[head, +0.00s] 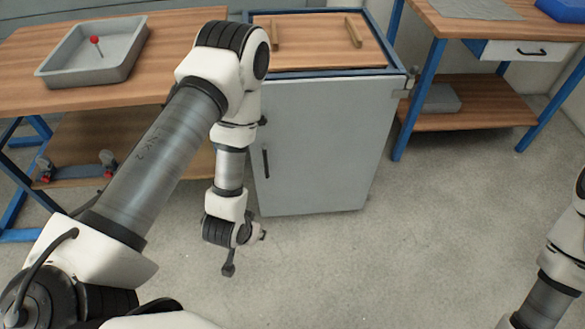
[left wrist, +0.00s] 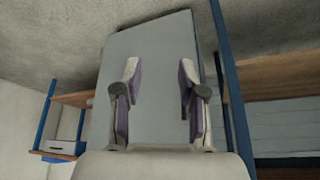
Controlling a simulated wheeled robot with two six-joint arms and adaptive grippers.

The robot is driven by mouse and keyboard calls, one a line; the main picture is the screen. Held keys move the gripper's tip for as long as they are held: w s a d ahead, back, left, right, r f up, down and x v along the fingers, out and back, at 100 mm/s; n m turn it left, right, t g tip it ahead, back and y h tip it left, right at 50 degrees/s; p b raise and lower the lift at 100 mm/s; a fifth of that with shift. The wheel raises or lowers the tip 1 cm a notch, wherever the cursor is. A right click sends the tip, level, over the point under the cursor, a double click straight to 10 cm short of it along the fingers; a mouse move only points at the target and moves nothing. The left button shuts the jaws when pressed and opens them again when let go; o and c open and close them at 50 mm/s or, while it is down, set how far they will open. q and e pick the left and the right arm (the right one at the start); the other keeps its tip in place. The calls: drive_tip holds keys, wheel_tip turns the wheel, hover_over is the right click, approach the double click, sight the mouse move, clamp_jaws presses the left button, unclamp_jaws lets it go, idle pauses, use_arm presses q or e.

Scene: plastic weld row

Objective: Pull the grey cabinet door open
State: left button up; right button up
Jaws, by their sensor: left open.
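The grey cabinet door (head: 325,145) fills the front of the cabinet in the head view. A black upright handle (head: 266,163) sits near its left edge, with hinge hardware at its upper right. The door looks shut, but I cannot tell if it is flush. My left gripper (head: 259,236) is low in front of the door's lower left, below the handle and largely hidden by the wrist. In the left wrist view, its fingers (left wrist: 157,78) are apart and empty, with the grey door (left wrist: 155,55) behind them. The handle is not clear there. My right gripper is out of view.
The cabinet top (head: 315,45) has a blue rim and two wooden bars. A workbench (head: 35,65) on the left carries a grey tray (head: 125,70). A blue-legged table (head: 470,28) stands right. The floor (head: 400,240) before the door is clear.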

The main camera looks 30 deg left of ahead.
use_arm(q)
drive_tip(key=w+a+f+t+b, duration=0.1)
drive_tip(key=w+f+t+b, duration=0.2)
drive_tip(key=w+f+b, duration=0.3)
drive_tip(key=n+t+y+b, duration=0.4)
drive_tip(key=t+b, duration=0.5)
drive_tip(key=b, duration=0.7)
approach(265, 160)
drive_tip(key=w+m+y, duration=0.1)
drive_tip(key=w, duration=0.2)
drive_tip(key=x, duration=0.2)
drive_tip(key=b+x, duration=0.1)
drive_tip(key=x, duration=0.4)
drive_tip(key=shift+a+f, duration=0.2)
drive_tip(key=shift+f, duration=0.1)
drive_tip(key=shift+w+a+r+b, duration=0.1)
drive_tip(key=shift+w+a+b, duration=0.05)
drive_tip(key=shift+w+b, duration=0.2)
clamp_jaws()
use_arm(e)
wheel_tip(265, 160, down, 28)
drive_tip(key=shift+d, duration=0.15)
